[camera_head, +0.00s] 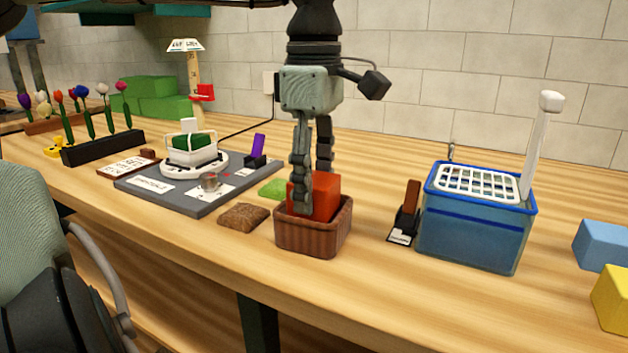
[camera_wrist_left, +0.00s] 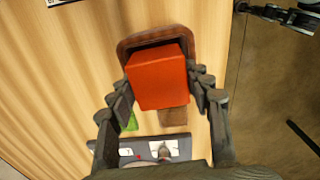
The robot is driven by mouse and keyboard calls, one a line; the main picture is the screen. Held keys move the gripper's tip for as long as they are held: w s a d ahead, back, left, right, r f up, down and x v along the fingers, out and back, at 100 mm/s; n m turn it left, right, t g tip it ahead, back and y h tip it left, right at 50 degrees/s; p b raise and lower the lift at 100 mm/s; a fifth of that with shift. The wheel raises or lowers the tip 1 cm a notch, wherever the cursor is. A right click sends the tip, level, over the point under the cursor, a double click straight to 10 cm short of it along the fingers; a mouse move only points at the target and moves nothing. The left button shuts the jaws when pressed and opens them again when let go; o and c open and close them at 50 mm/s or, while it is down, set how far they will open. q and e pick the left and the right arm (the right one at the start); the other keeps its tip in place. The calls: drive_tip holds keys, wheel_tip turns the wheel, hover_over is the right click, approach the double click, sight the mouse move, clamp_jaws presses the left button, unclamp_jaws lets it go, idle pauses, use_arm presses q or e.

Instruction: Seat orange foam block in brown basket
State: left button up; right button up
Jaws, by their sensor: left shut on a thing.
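The orange foam block (camera_head: 327,196) is a red-orange cuboid. It stands upright at the brown basket (camera_head: 312,236), its lower part hidden behind the rim and its upper part above it. My left gripper (camera_head: 312,198) points straight down and is shut on the block, one finger at each side. In the left wrist view the block (camera_wrist_left: 157,77) lies between the fingertips (camera_wrist_left: 160,88), over the basket (camera_wrist_left: 133,42). Whether the block touches the basket floor is hidden.
A brown sponge-like piece (camera_head: 243,217) lies left of the basket, with a green piece (camera_head: 274,188) behind it. A grey board (camera_head: 190,196) holds a white scale. A blue bin (camera_head: 476,226) stands to the right, with a small dark stand (camera_head: 406,222) between. Blue (camera_head: 603,243) and yellow (camera_head: 612,297) blocks sit far right.

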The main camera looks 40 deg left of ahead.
use_arm(q)
drive_tip(key=o, duration=1.7)
drive_tip(key=shift+o, duration=0.2)
drive_tip(key=shift+r, duration=0.1)
drive_tip(key=shift+r+p, duration=1.1)
drive_tip(key=shift+r, duration=2.35)
drive_tip(key=shift+f, duration=0.1)
